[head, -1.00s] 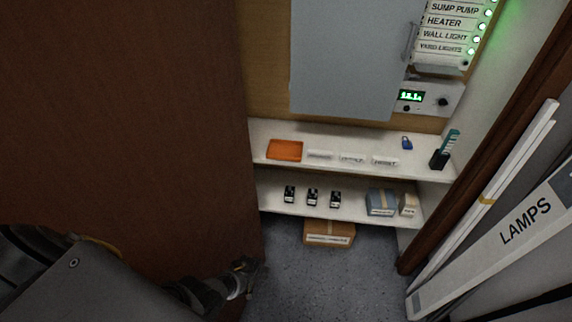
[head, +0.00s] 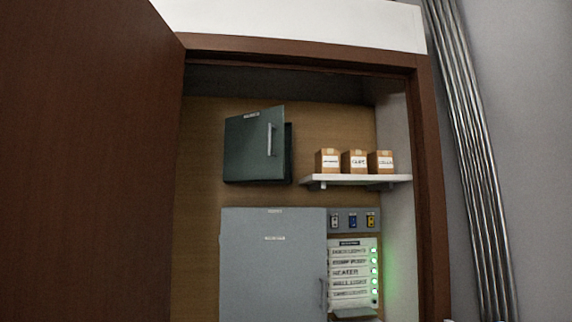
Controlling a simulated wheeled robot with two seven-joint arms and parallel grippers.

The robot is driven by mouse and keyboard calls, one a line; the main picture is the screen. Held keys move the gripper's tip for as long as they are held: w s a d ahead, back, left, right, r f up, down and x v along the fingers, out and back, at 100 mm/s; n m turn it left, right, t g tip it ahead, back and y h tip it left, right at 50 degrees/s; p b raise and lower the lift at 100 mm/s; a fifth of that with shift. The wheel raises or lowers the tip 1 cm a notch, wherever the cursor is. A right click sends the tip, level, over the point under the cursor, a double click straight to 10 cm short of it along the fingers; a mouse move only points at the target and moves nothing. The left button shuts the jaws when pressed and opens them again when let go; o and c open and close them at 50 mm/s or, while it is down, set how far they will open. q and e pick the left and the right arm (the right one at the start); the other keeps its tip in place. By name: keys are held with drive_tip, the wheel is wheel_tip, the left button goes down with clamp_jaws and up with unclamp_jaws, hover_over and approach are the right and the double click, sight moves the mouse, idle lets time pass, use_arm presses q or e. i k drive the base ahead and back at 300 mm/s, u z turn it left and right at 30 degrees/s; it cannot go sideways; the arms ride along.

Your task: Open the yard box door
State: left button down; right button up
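A dark green wall box (head: 288,155) hangs on the wood back panel inside the closet, upper middle of the head view. Its door (head: 247,150) carries a small label too small to read and a vertical silver handle (head: 270,139) near its right edge. The door looks slightly ajar, its right edge standing out from the box body. A larger grey cabinet (head: 270,265) below has a label and a handle (head: 322,292) at its right; its door looks shut. I cannot tell from the labels which is the yard box. Neither gripper is in view.
A brown closet door (head: 90,180) stands open on the left. A white shelf (head: 357,181) with three cardboard boxes (head: 355,161) is right of the green box. A breaker panel (head: 350,270) with green lights is right of the grey cabinet. Pipes (head: 470,150) run outside the right frame.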

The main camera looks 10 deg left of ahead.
sight(255, 141)
drive_tip(key=u, duration=0.15)
drive_tip(key=k, duration=0.15)
drive_tip(key=z, duration=1)
drive_tip(key=i, duration=0.8)
drive_tip(key=u, duration=0.2)
